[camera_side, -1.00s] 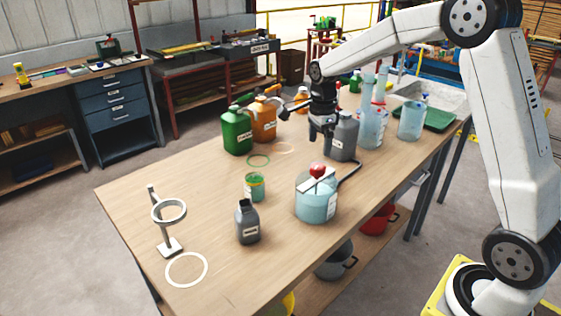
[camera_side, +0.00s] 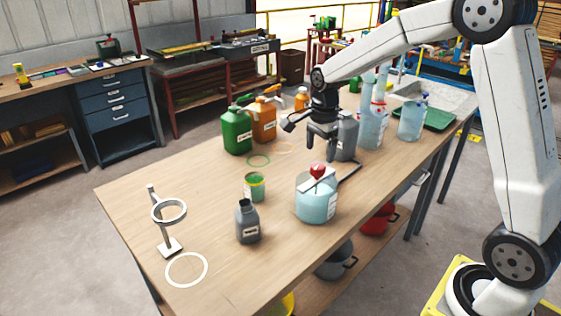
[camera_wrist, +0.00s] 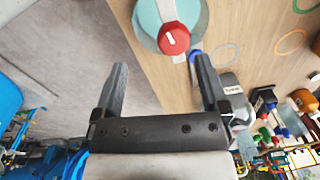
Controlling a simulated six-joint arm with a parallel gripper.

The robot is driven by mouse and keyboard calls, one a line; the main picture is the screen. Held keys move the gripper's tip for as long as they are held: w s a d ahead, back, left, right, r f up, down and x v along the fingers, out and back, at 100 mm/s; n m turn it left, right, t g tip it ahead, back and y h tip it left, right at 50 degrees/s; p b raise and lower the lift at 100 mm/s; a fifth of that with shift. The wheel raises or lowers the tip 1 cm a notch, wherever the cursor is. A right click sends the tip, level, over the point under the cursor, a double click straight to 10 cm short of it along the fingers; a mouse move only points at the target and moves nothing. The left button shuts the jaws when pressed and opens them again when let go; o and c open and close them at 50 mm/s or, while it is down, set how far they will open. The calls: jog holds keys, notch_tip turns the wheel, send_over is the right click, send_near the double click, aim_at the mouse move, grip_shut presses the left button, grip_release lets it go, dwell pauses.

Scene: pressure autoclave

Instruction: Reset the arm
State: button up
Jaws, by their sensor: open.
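My gripper (camera_side: 321,150) is open and empty. It hangs above the workbench, behind the round light-blue vessel (camera_side: 316,205) and in front of a large grey jug (camera_side: 347,140), which it partly hides. The vessel has a red knob (camera_side: 317,170) on a pale bar across its top and a dark handle. In the wrist view, both fingers of my gripper (camera_wrist: 160,64) are spread with nothing between them. The red knob (camera_wrist: 174,39) and the vessel top (camera_wrist: 150,18) lie beyond the fingertips.
The workbench (camera_side: 130,200) carries a green jug (camera_side: 237,131), an orange jug (camera_side: 264,121), a small grey bottle (camera_side: 247,222), a small green container (camera_side: 254,187) and a ring stand (camera_side: 169,245). Clear bottles (camera_side: 411,122) and a green tray (camera_side: 437,118) stand far right.

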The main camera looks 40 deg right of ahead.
jog(key=s+a+f+n+t, duration=0.1)
jog(key=s+a+f+n, duration=0.2)
jog(key=s+n, duration=0.5)
jog(key=s+a+f+n+t, duration=0.1)
jog(key=s+a+f+n, duration=0.2)
jog(key=s+a+n, duration=0.3)
jog(key=shift+s+n, duration=1.15)
jog(key=shift+n, duration=1.65)
jog(key=shift+a, duration=0.1)
